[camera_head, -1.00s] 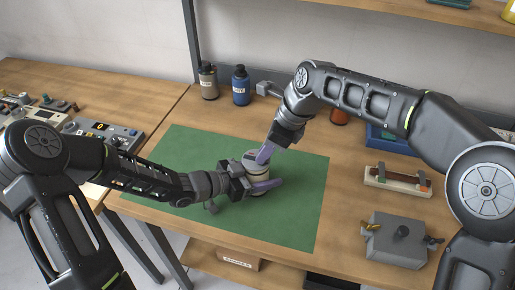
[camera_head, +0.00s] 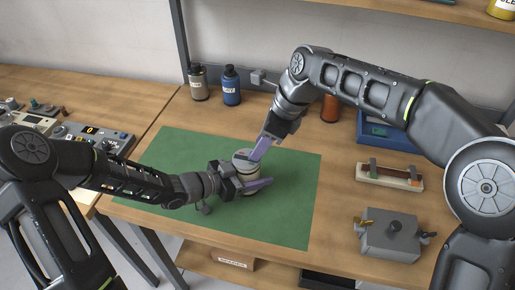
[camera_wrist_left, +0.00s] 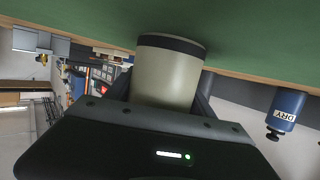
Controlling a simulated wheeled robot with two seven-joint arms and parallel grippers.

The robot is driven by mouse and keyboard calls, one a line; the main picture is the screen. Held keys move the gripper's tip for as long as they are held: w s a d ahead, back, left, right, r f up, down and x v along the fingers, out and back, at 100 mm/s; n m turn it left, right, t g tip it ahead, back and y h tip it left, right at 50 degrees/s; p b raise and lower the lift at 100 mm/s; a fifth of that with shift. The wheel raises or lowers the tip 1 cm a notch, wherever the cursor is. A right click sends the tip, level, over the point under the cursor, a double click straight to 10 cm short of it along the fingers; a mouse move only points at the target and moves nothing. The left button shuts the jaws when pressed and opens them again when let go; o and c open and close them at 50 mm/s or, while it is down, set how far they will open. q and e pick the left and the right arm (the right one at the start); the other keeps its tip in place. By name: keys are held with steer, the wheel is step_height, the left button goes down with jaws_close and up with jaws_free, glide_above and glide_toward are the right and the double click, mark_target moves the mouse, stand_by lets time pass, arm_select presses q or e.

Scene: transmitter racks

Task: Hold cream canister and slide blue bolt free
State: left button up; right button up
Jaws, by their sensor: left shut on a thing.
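The cream canister (camera_head: 242,156) stands upright on the green mat (camera_head: 292,165), with a grey top and dark band. My left gripper (camera_head: 250,177) is shut around its side, one purple finger showing along the near side. In the left wrist view the canister's pale body (camera_wrist_left: 166,75) sits between my fingers. My right gripper (camera_head: 261,149) points down from the upper right, with a purple finger at the canister's top. Only one right finger shows clearly, so its opening is unclear. I cannot make out the blue bolt; the right finger covers part of the top.
A cream bottle (camera_head: 198,84) and a blue bottle (camera_head: 231,87) stand behind the mat. On the right are a grey box (camera_head: 389,237) with brass fittings, a cream block (camera_head: 388,177) and a blue tray (camera_head: 378,140). The mat's front and right are clear.

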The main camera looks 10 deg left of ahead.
steer(key=v, duration=0.9)
steer(key=shift+r, duration=0.1)
arm_select(q)
steer(key=o, duration=1.8)
arm_select(e)
steer(key=shift+w, duration=0.1)
arm_select(q)
steer(key=v, duration=1.2)
steer(key=shift+s, duration=0.1)
steer(key=shift+s, duration=0.1)
